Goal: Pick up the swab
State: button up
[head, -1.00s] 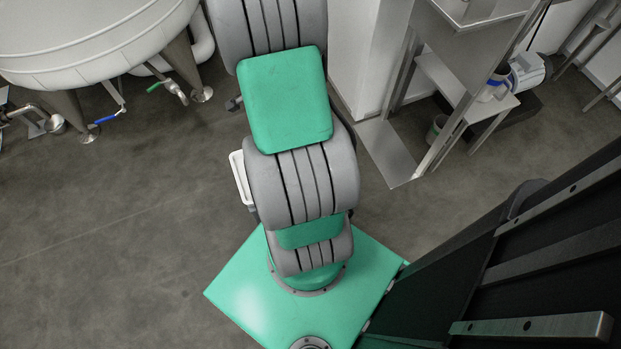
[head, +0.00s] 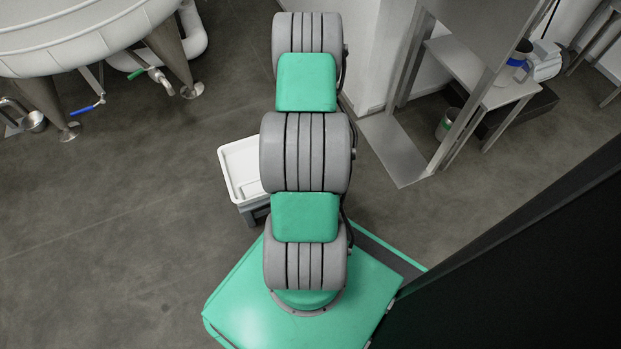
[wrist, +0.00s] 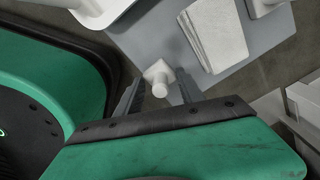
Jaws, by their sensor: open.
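In the wrist view, a small white piece with a square block and a rounded end (wrist: 159,78) stands or lies on a grey surface (wrist: 150,35). It may be the swab; its small size makes this hard to tell. My gripper (wrist: 158,86) is open, its two dark fingers on either side of this piece in the picture. A gap shows on both sides, and I cannot tell the depth between them. My gripper is hidden in the head view.
A white folded pad or stack (wrist: 213,32) lies on the grey surface, right of the small piece. A white tray (head: 233,172) stands on a low grey stand left of my arm. A large tank (head: 80,35) is at upper left, a metal bench (head: 480,75) at right.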

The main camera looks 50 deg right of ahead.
jog(key=shift+r, duration=0.1)
jog(key=shift+c, duration=0.6)
grip_shut()
jog(key=shift+r, duration=0.15)
